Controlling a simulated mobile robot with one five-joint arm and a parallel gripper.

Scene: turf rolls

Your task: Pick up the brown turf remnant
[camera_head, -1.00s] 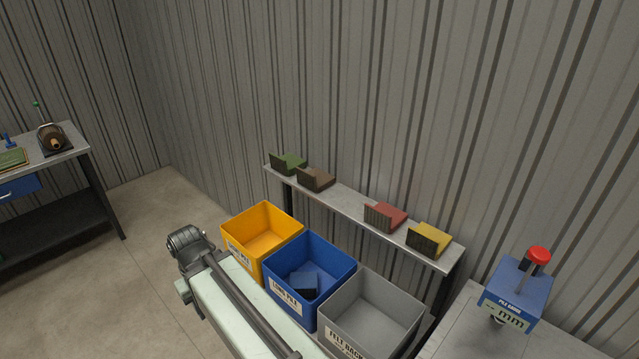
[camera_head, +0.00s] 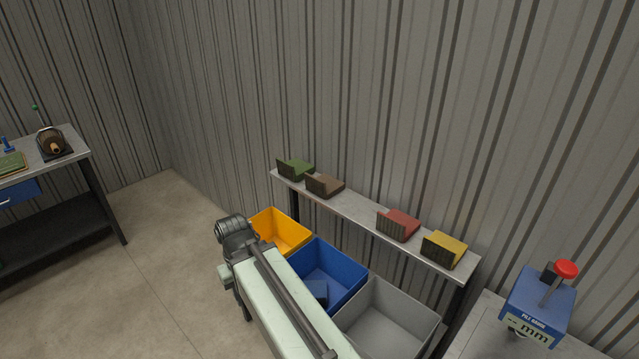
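The brown turf remnant (camera_head: 325,186) sits on the narrow grey shelf (camera_head: 357,211) against the wall. It is second from the left, between a green remnant (camera_head: 296,169) and a red remnant (camera_head: 399,224). My arm reaches up from the bottom of the picture, and its dark end joint is at the left of the bins, in front of the shelf and apart from the brown remnant. My gripper's fingers do not show; they are hidden or out of view.
A yellow remnant (camera_head: 445,249) lies at the shelf's right end. Below stand an orange bin (camera_head: 284,230), a blue bin (camera_head: 338,265) with a blue piece inside, and a grey bin (camera_head: 398,305). A blue pile gauge (camera_head: 538,305) stands right. A workbench (camera_head: 68,148) is left.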

